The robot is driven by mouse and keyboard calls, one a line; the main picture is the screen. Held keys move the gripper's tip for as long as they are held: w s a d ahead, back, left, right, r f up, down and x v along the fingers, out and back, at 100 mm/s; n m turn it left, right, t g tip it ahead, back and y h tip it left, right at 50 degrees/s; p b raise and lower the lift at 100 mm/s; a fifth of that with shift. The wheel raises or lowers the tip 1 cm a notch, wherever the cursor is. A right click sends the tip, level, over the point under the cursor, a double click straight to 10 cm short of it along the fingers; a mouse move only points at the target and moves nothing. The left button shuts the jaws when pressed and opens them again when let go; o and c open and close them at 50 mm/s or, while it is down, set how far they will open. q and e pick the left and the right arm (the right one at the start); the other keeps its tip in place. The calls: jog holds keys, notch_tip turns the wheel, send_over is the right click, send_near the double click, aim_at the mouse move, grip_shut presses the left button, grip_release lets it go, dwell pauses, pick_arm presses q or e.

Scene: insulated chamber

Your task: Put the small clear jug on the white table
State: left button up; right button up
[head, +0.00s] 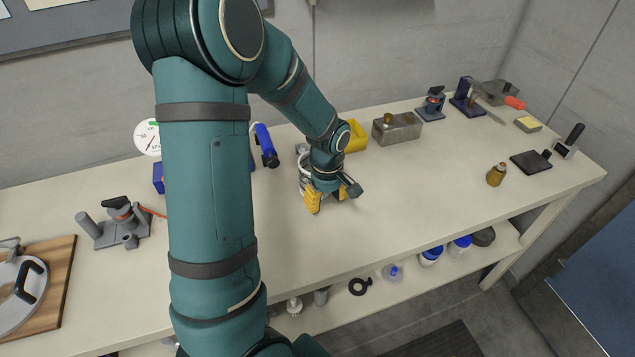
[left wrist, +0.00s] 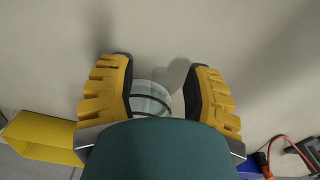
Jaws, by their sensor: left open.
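My left gripper (head: 327,197) is open and points down over the middle of the white table (head: 410,190). In the left wrist view the open yellow-and-black fingers (left wrist: 160,80) stand on either side of a clear round vessel (left wrist: 150,98) with a dark band, which looks like the small clear jug. My wrist hides its lower part there. In the head view only a pale, dark-banded side of it (head: 303,178) shows beside my gripper. I cannot tell whether the fingers touch it. My right gripper is not in view.
A yellow bin (head: 356,137) and a grey metal box (head: 398,128) stand behind my gripper. A blue-handled tool (head: 265,145) is to the left. A brown bottle (head: 496,174) stands at right. The table's front middle is clear.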

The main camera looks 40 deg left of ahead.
pick_arm(q)
grip_shut()
jog(key=shift+r, duration=0.1)
dwell(0.3)
